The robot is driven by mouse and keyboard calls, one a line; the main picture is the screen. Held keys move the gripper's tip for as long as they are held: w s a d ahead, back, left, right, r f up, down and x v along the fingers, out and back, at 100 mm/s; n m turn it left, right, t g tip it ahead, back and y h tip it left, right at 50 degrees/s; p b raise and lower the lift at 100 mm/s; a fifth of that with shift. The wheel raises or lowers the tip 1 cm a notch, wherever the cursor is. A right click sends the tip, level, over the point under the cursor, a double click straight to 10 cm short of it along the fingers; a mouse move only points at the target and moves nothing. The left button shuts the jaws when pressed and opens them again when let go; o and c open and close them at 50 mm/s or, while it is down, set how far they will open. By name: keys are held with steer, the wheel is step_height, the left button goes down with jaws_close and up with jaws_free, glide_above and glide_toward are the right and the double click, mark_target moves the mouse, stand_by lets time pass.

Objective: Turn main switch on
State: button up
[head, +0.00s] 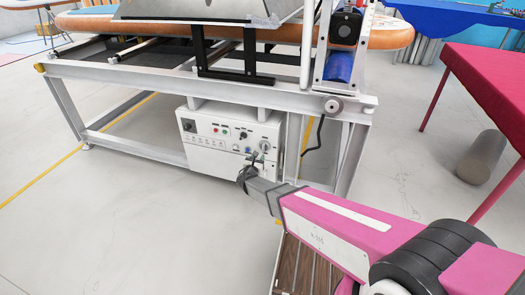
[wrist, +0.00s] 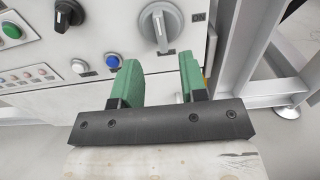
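The white control box (head: 226,138) hangs under the machine frame in the head view. Its large grey rotary switch (head: 265,146) is at the right side of the panel; in the wrist view this grey knob (wrist: 161,24) has its handle close to upright, with a dark label reading "ON" to its right. My gripper (wrist: 160,75) has two green fingers, apart with nothing between them. In the head view my gripper (head: 250,170) is small, in front of the box's lower right.
A metal frame leg (wrist: 238,45) stands right of the box. A pink-covered table (head: 490,85) is at the right.

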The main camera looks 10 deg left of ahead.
mark_target(263, 149)
steer(key=w, duration=0.7)
steer(key=shift+w+d, duration=0.1)
steer(key=shift+d, duration=0.15)
jaws_close()
